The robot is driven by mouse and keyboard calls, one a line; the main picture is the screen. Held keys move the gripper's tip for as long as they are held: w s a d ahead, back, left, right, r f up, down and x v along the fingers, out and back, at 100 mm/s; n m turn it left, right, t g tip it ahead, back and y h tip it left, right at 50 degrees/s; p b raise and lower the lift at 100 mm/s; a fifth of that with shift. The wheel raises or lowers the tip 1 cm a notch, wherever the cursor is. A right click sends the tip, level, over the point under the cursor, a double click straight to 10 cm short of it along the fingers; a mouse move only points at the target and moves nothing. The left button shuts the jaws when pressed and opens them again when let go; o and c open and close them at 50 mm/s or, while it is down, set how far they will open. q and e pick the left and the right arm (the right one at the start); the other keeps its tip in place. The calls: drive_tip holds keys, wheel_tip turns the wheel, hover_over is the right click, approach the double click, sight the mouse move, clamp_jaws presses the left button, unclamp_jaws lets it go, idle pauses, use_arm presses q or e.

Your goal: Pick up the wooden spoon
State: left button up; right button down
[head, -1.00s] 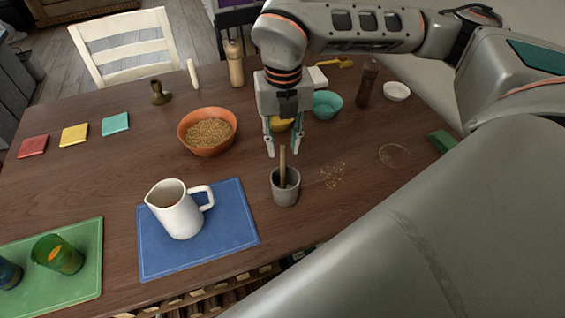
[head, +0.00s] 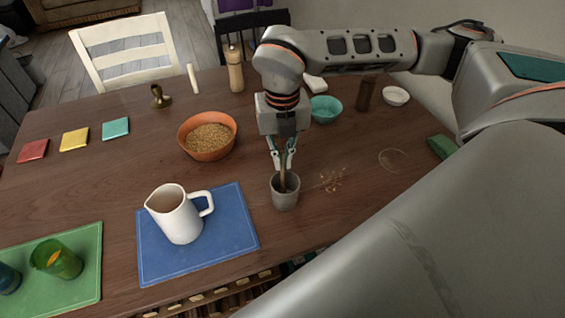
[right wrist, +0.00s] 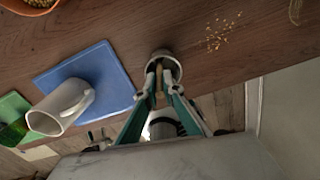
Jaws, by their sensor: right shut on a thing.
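The wooden spoon (head: 283,180) stands upright in a grey cup (head: 285,199) near the front middle of the table. Only its handle shows; its lower end is hidden inside the cup. My right gripper (head: 282,165) comes from above and is shut on the handle just over the cup's rim. In the right wrist view the spoon (right wrist: 159,78) shows between the two fingers, with the cup (right wrist: 172,62) around it. My left gripper is in neither view.
A white pitcher (head: 178,214) stands on a blue placemat (head: 232,232) left of the cup. An orange bowl of grain (head: 207,136) is behind it. Crumbs (head: 332,181) lie right of the cup. A teal bowl (head: 325,109) stands farther back. The table's front edge is close.

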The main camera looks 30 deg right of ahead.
drive_tip(key=shift+r, duration=0.1)
wheel_tip(320, 180, up, 20)
drive_tip(key=shift+p, duration=0.4)
idle(0.6)
